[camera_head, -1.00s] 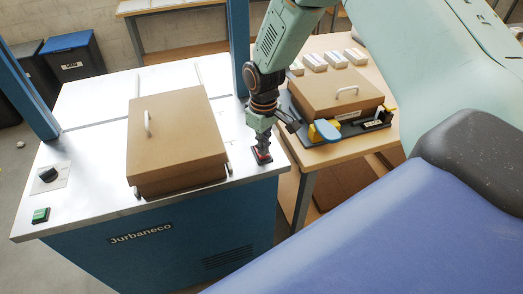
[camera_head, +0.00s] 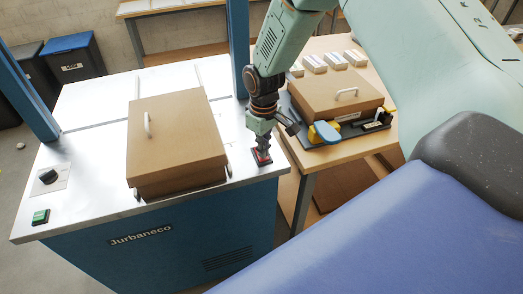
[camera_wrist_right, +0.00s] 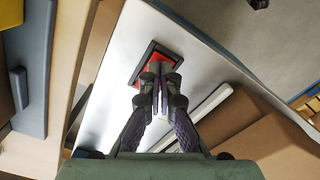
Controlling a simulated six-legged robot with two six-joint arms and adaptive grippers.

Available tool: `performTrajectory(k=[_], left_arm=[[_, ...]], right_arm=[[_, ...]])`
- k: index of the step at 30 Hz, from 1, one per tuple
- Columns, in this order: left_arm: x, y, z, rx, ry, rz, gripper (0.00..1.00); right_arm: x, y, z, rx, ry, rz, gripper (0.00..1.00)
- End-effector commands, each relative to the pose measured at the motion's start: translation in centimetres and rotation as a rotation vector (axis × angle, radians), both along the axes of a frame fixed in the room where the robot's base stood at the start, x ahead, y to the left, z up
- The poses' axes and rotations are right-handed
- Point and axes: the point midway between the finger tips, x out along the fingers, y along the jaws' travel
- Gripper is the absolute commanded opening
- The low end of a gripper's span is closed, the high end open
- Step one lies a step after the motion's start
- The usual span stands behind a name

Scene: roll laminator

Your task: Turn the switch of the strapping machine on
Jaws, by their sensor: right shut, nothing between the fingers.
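The strapping machine (camera_head: 140,250) is a blue cabinet with a pale metal top and blue uprights. A red rocker switch (camera_head: 262,157) in a black frame sits near the top's right front corner. It also shows in the right wrist view (camera_wrist_right: 154,64), partly covered by the fingers. My right gripper (camera_head: 262,146) points down at this switch with its fingers shut and empty. In the right wrist view the fingertips (camera_wrist_right: 160,68) overlap the red switch; I cannot tell whether they touch it. A green switch (camera_head: 40,216) and a black knob (camera_head: 48,175) are at the left. My left gripper is out of view.
A brown box with a white handle (camera_head: 178,135) stands on the machine top, left of my right gripper. A wooden table (camera_head: 330,46) at the right bears another brown box (camera_head: 335,95) on a dark fixture. Bins (camera_head: 70,60) stand at the back left.

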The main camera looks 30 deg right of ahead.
Motion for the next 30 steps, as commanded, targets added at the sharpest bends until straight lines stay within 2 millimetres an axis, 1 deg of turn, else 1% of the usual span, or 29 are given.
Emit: performTrajectory(k=[1, 3, 24, 27, 30], left_arm=[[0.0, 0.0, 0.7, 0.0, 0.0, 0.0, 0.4], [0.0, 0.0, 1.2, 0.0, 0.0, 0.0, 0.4], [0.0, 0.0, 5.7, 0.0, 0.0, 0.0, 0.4], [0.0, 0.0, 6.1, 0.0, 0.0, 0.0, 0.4], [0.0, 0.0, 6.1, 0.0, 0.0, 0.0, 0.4]], right_arm=[[0.0, 0.0, 0.7, 0.0, 0.0, 0.0, 0.0], [0.0, 0.0, 1.3, 0.0, 0.0, 0.0, 0.0], [0.0, 0.0, 6.1, 0.0, 0.0, 0.0, 0.0], [0.0, 0.0, 6.5, 0.0, 0.0, 0.0, 0.0], [0.0, 0.0, 6.5, 0.0, 0.0, 0.0, 0.0]])
